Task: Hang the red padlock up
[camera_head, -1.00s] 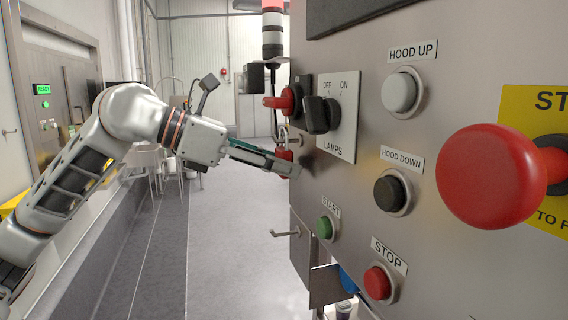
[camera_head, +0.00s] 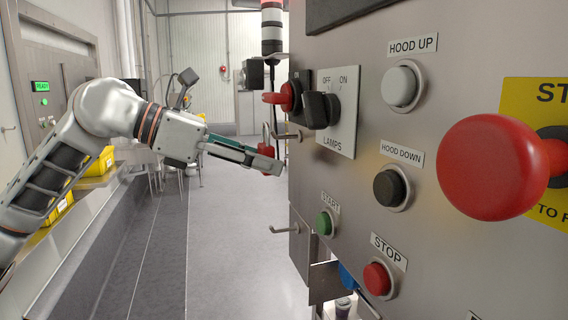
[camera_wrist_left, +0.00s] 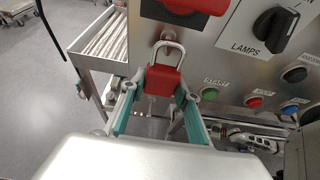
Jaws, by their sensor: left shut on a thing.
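The red padlock (camera_head: 266,147) is between the fingers of my left gripper (camera_head: 268,160), which is shut on its body. In the left wrist view, the padlock (camera_wrist_left: 162,80) is upright between the teal-padded fingers, its metal shackle pointing up towards the panel. An upper metal hook (camera_head: 287,136) juts left from the panel's edge, close beside the shackle in the head view. I cannot tell whether the shackle is around this hook or only in front of it. A lower hook (camera_head: 285,229) is empty. My right gripper is not in view.
The control panel (camera_head: 340,185) fills the right side. A red switch handle (camera_head: 284,99) and black lamps knob (camera_head: 320,110) stick out above the upper hook. A big red stop button (camera_head: 490,168) protrudes nearer. The aisle floor (camera_head: 235,230) is clear.

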